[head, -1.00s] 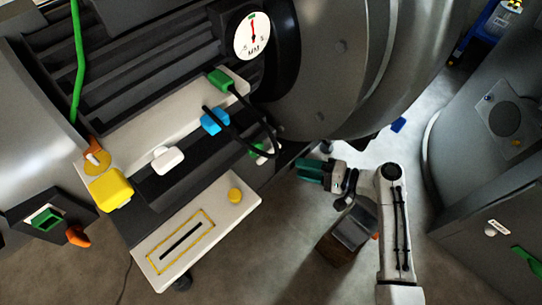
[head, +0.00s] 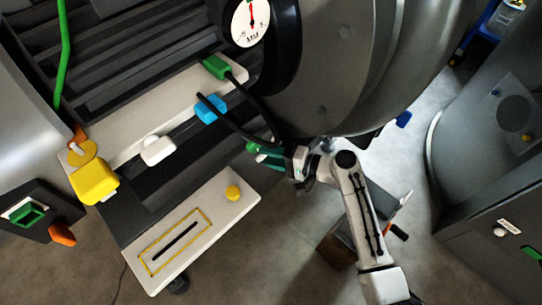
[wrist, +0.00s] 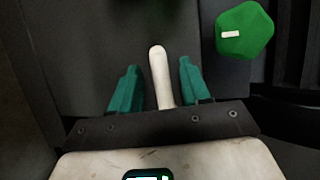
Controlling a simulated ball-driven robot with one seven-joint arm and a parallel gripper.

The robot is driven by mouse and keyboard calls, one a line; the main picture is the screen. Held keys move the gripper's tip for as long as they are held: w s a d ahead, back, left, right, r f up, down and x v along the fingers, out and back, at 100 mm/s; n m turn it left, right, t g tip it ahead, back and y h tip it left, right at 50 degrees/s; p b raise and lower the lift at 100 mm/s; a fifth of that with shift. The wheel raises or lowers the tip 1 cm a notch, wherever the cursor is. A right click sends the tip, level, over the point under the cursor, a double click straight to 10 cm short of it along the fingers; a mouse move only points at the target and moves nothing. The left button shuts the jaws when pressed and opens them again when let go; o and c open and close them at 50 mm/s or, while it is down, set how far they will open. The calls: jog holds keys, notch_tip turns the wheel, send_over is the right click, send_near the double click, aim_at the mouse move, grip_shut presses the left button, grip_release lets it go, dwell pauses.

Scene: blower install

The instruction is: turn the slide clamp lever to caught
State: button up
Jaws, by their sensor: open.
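A pale, round-ended lever (wrist: 161,84), which I take to be the slide clamp lever, stands between the two green fingers of my gripper (wrist: 158,66) in the wrist view. The fingers are open, one on each side, with a visible gap to the lever on both sides. In the head view my gripper (head: 270,158) is at the right end of the machine's pale ledge, and it hides the lever there. A green knob (wrist: 244,32) with a white mark is to the upper right of the lever in the wrist view.
The pale ledge (head: 125,143) carries blue (head: 210,108), white (head: 157,150) and yellow (head: 95,180) parts. Black cables hang close to my gripper. A large grey housing (head: 340,70) with a dial (head: 251,22) rises behind. A lower pale panel (head: 215,212) juts out in front.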

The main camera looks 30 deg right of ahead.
grip_shut()
dwell(0.4)
